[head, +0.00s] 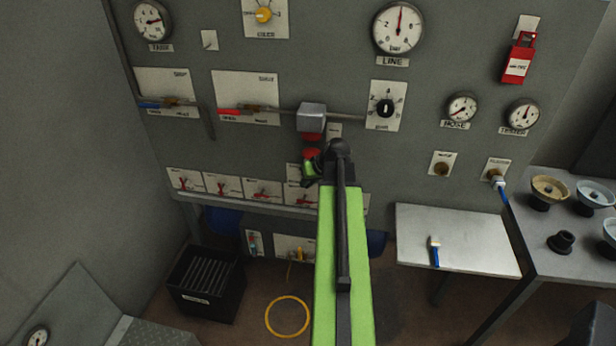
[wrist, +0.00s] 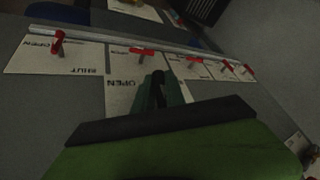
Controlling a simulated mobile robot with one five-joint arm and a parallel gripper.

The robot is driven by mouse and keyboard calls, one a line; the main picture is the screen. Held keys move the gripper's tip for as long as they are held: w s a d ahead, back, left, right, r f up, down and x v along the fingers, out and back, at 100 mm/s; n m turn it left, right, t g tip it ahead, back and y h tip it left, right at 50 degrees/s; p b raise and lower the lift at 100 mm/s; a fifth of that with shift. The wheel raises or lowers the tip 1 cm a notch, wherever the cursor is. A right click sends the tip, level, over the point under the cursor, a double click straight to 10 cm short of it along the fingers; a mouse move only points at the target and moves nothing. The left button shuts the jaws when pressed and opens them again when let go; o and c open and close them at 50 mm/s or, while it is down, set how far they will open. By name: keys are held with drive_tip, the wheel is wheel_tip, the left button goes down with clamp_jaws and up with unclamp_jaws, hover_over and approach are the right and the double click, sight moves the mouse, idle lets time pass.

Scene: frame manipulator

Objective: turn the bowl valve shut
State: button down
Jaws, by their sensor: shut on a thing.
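My gripper (head: 312,170) is at the panel, just below a grey box with red parts under it (head: 311,152). In the wrist view my gripper (wrist: 158,90) is shut on a small dark piece, which I take to be the bowl valve's lever (wrist: 158,78). A pale plate (wrist: 122,92) marked OPEN lies behind the fingers. The same plate (head: 293,171) partly shows in the head view. The valve's body and its exact angle are hidden by my gripper and arm.
A row of plates with red levers (head: 222,186) runs just below, above a grey rail (head: 250,207). Two larger valves with a blue handle (head: 150,105) and a red handle (head: 230,112) sit up left. A white table (head: 455,225) with a brush (head: 435,252) stands right.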

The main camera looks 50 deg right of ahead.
drive_tip(key=shift+g+p, duration=0.35)
drive_tip(key=shift+g, duration=0.15)
drive_tip(key=c, duration=1.7)
unclamp_jaws()
drive_tip(key=p+v, duration=1)
drive_tip(key=v, duration=0.1)
drive_tip(key=p+v, duration=0.5)
drive_tip(key=v, duration=0.1)
drive_tip(key=shift+a+r, duration=0.2)
drive_tip(key=shift+a, duration=0.15)
